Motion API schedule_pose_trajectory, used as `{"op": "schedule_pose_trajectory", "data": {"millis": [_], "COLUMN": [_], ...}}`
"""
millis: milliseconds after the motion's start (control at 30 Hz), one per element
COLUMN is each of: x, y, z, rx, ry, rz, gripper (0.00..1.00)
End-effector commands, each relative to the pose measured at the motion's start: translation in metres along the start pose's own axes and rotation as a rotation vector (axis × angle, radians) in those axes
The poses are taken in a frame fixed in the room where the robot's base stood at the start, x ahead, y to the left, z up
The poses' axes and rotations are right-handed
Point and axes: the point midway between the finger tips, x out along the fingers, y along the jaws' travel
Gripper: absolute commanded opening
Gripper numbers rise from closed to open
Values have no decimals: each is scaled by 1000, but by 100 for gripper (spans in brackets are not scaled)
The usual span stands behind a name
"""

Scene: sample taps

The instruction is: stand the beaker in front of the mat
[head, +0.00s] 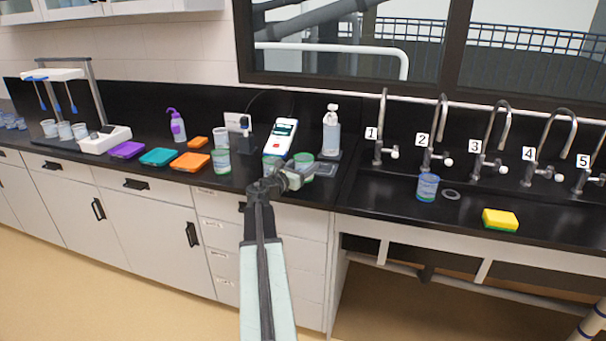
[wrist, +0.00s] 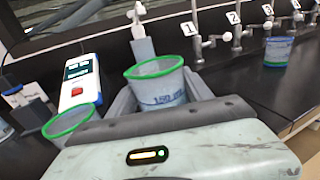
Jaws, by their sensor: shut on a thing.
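My gripper (head: 294,178) is shut on a clear beaker with a green rim (wrist: 160,88). In the wrist view this beaker looks upright between the two fingers, with dark markings on its side. In the head view its rim (head: 303,157) shows just behind my gripper, over the counter. I cannot tell whether its base touches the counter.
A white meter (head: 281,138) and a pump bottle (head: 331,135) stand behind. Another beaker (head: 220,160) and coloured flat pieces (head: 159,157) are to the left. At the numbered taps are a blue beaker (head: 428,187), a grey ring (head: 451,194) and a sponge (head: 500,220).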

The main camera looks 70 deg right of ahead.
Motion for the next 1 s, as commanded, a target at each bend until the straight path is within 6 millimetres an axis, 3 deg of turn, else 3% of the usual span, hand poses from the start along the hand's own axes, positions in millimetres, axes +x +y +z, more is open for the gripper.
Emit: {"op": "schedule_pose_trajectory", "data": {"millis": [67, 333, 733, 767, 800, 833, 1000], "x": [9, 8, 6, 7, 7, 7, 8], "y": [2, -2, 1, 1, 0, 0, -1], "z": [-4, -39, -40, -40, -39, -39, -39], "rx": [0, 0, 0, 0, 0, 0, 0], "ry": [0, 0, 0, 0, 0, 0, 0], "rz": [-1, -5, -1, -2, -2, -3, -4], "gripper": [13, 13, 13, 64, 75, 80, 80]}}
